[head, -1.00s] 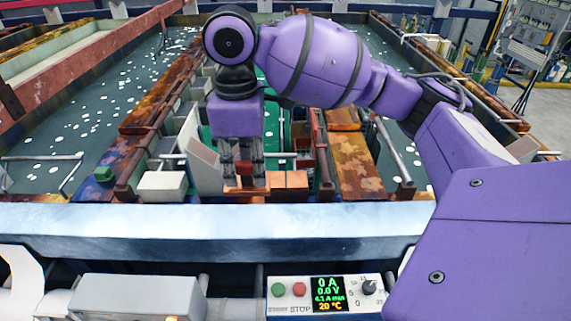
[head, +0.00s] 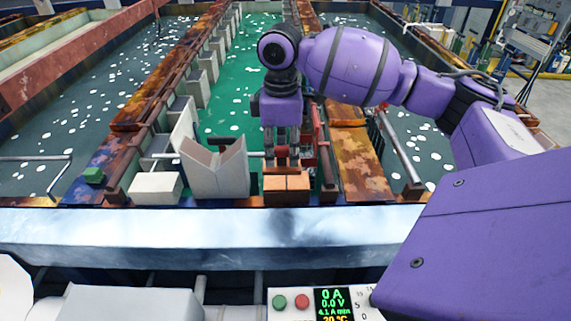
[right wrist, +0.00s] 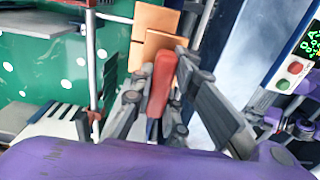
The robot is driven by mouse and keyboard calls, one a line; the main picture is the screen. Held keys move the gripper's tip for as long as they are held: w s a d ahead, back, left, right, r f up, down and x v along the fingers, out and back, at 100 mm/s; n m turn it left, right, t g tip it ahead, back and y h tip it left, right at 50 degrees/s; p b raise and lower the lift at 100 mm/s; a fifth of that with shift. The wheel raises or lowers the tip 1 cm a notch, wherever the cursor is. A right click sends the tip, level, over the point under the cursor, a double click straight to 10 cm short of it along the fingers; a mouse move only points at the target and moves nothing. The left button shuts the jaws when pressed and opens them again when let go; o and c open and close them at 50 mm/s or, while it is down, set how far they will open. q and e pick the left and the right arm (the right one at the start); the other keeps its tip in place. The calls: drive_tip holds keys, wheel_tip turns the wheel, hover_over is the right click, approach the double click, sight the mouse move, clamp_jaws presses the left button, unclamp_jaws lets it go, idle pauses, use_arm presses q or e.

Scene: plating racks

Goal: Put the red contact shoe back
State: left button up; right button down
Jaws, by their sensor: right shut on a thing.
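My right gripper (head: 282,162) hangs down over the near end of the green tank, behind the copper blocks (head: 287,187). In the right wrist view its fingers (right wrist: 160,100) are shut on the red contact shoe (right wrist: 161,82), a long red piece that reaches toward the copper blocks (right wrist: 152,45). The shoe's lower part is partly hidden between the fingers. In the head view the shoe is mostly hidden by the fingers. I cannot tell whether the shoe touches the copper. My left gripper is not in view.
A pale V-shaped saddle (head: 216,172) stands left of the copper blocks, with a white block (head: 157,187) further left. A red upright (head: 327,150) stands close on the gripper's right. A steel beam (head: 200,235) and control panel (head: 325,302) lie in front.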

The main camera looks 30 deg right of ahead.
sight(286, 165)
drive_tip(key=shift+w+d+f, duration=0.35)
drive_tip(key=shift+d+f, duration=0.35)
drive_tip(key=shift+f, duration=0.1)
drive_tip(key=shift+w+d+f, duration=0.1)
drive_tip(key=shift+d+f, duration=0.05)
drive_tip(key=shift+f, duration=0.75)
drive_tip(key=shift+w+d+f, duration=0.1)
drive_tip(key=shift+f, duration=0.8)
drive_tip(key=shift+s+f, duration=0.1)
drive_tip(key=c, duration=1.7)
unclamp_jaws()
drive_tip(key=shift+f, duration=0.15)
wheel_tip(286, 165, up, 12)
drive_tip(key=shift+r, duration=0.2)
